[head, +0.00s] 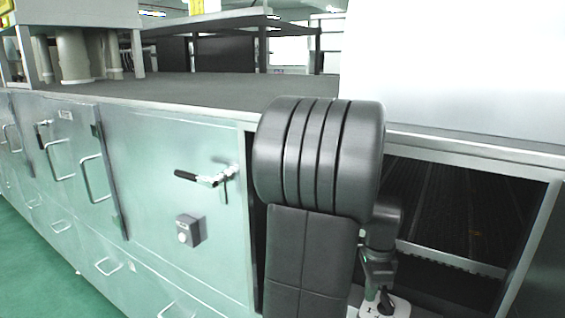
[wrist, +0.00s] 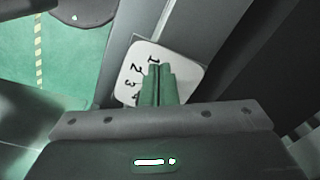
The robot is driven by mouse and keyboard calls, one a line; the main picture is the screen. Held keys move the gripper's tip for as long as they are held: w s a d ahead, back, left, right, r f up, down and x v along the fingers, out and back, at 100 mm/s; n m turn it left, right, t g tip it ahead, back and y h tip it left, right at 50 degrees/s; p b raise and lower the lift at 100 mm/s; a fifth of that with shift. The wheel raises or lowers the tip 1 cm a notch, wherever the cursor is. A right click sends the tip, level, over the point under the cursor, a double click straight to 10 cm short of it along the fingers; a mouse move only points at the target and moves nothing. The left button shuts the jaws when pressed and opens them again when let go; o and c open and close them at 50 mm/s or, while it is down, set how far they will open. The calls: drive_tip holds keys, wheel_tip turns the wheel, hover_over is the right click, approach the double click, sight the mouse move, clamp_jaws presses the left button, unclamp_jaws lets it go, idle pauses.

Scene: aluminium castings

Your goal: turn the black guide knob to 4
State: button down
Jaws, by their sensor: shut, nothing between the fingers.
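In the wrist view a white dial plate (wrist: 190,58) with rounded corners carries black numerals 1, 2, 3 and part of a 4 down its left side. My gripper (wrist: 158,72) is shut, its two fingers side by side over the middle of the plate. The black guide knob cannot be made out there; the fingers cover the plate's centre. In the head view the plate (head: 399,307) shows at the bottom edge, below the end of my arm, with a small dark shape on it that may be the knob or my fingertips. I cannot tell whether the fingers touch the knob.
A grey-green cabinet door with a black-gripped lever handle (head: 205,178) and a small switch box (head: 190,231) stands left of my arm. To the right is an open bay with a dark ribbed bed (head: 465,205). Green floor (head: 35,262) is clear at lower left.

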drive_tip(key=shift+s+d, duration=0.15)
drive_tip(key=shift+d, duration=0.45)
idle(0.6)
drive_tip(key=shift+s+p, duration=0.55)
drive_tip(key=shift+p, duration=0.3)
drive_tip(key=shift+a, duration=0.1)
idle(0.5)
drive_tip(key=shift+a, duration=0.35)
wheel_tip(320, 180, up, 6)
drive_tip(key=p, duration=0.5)
drive_tip(key=shift+s, duration=0.1)
